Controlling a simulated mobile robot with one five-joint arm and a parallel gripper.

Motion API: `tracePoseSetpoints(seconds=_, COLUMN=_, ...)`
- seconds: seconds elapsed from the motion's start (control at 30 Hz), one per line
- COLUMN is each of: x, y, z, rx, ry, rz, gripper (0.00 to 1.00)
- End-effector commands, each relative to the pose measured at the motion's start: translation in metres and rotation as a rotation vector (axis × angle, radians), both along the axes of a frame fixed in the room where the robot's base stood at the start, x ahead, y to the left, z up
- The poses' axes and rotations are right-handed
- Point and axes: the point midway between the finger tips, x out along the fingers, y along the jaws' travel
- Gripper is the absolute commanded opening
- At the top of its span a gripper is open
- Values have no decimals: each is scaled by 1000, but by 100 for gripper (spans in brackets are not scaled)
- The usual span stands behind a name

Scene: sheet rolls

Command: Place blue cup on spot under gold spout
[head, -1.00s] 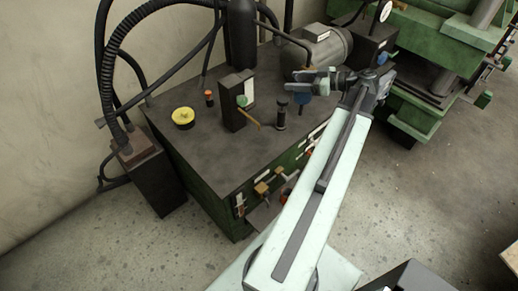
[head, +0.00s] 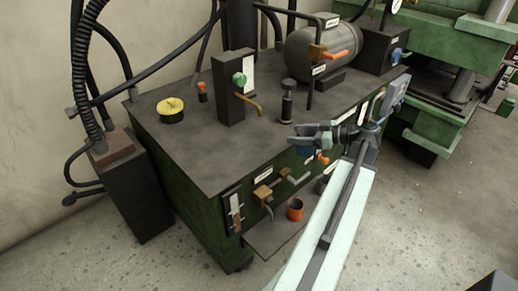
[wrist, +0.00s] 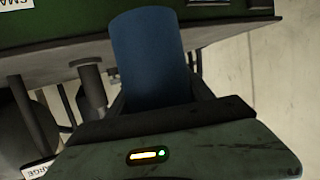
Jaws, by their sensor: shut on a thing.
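My gripper (head: 303,137) is shut on a blue cup, which fills the middle of the wrist view (wrist: 150,58) between the jaws. In the head view my gripper mostly hides the cup. They are in front of the machine's front edge, near the height of its top. A gold spout (head: 264,194) sticks out of the green front panel, left of my gripper and lower. A small shelf (head: 262,240) juts out below it. I cannot make out a marked spot on the shelf.
An orange cup (head: 295,209) stands on the shelf, below a greyish spout (head: 294,177). A second gold lever or pipe (head: 248,102) is on the machine top, by a dark block with a green knob. A motor (head: 322,52) and a black post (head: 287,103) stand there too.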

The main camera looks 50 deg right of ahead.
Motion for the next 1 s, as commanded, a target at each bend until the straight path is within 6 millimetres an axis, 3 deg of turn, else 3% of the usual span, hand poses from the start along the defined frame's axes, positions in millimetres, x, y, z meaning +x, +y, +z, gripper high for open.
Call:
tracePoseSetpoints(seconds=0.13, x=27, y=10, z=3, rx=0, ry=0, rz=5, gripper=14)
tracePoseSetpoints(seconds=0.43, x=110, y=37, z=3, rx=0, ry=0, rz=5, gripper=14)
tracePoseSetpoints(seconds=0.57, x=126, y=42, z=3, rx=1, ry=0, rz=3, gripper=14)
tracePoseSetpoints(seconds=0.77, x=132, y=44, z=3, rx=1, ry=0, rz=2, gripper=14)
tracePoseSetpoints(seconds=1.0, x=172, y=57, z=3, rx=0, ry=0, rz=5, gripper=14)
